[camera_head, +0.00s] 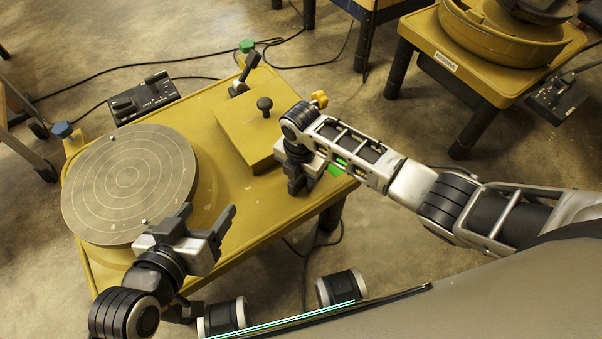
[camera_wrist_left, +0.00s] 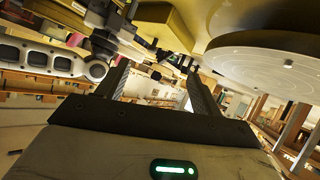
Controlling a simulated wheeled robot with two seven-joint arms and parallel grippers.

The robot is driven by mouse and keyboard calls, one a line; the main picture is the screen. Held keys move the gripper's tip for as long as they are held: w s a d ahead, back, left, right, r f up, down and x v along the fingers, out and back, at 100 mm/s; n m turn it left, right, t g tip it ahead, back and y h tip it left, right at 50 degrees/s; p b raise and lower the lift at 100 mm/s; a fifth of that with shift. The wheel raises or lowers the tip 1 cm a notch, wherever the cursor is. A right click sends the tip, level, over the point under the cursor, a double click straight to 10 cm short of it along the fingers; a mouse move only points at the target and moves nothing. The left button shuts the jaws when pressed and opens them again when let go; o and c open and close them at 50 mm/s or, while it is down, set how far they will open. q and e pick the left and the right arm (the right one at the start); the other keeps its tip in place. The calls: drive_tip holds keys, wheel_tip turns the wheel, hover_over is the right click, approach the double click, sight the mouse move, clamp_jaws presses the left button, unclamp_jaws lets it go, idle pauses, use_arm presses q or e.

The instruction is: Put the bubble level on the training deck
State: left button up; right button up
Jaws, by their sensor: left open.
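The round grey disc with pale rings (camera_head: 130,183), which I take as the training deck, lies at the left of the yellow table; it also shows in the left wrist view (camera_wrist_left: 262,62). Two small pale dots sit near its rim. My left gripper (camera_head: 209,212) is open and empty beside the disc's near right edge; its spread fingers also show in the left wrist view (camera_wrist_left: 157,85). My right gripper (camera_head: 300,180) points down near the table's right edge. A bright green piece (camera_head: 337,169), possibly the bubble level, shows beside it, partly hidden by my arm.
A raised yellow block (camera_head: 243,130) with a black knob stands right of the disc. A black lever (camera_head: 246,70) rises behind it. Blue (camera_head: 62,129), green (camera_head: 247,46) and yellow (camera_head: 319,99) knobs sit along the table edge. A black control box (camera_head: 145,97) lies behind.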

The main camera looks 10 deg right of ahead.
drive_tip(key=shift+r, duration=0.15)
wheel_tip(320, 180, up, 8)
drive_tip(key=p, duration=0.3)
drive_tip(key=shift+p, duration=0.3)
drive_tip(key=s+a+r+m+t+y+p, duration=0.1)
drive_tip(key=s+a+m+t+y, duration=0.4)
drive_tip(key=s+m, duration=0.45)
use_arm(q)
drive_tip(key=shift+s+a+r+g+y, duration=0.15)
drive_tip(key=shift+a+g+y, duration=0.1)
drive_tip(key=shift+a, duration=0.15)
drive_tip(key=shift+s+a+r+g+y, duration=0.15)
drive_tip(key=shift+a+g+y, duration=0.1)
drive_tip(key=shift+a, duration=0.1)
use_arm(e)
drive_tip(key=s+d+r+m+t, duration=0.3)
drive_tip(key=d+r+m+t, duration=0.1)
drive_tip(key=m, duration=1)
drive_tip(key=shift+s+d+r+t, duration=0.15)
drive_tip(key=shift+d+r+t, duration=0.25)
drive_tip(key=shift+d+r, duration=0.65)
drive_tip(key=shift+a+r, duration=0.25)
drive_tip(key=shift+r, duration=0.05)
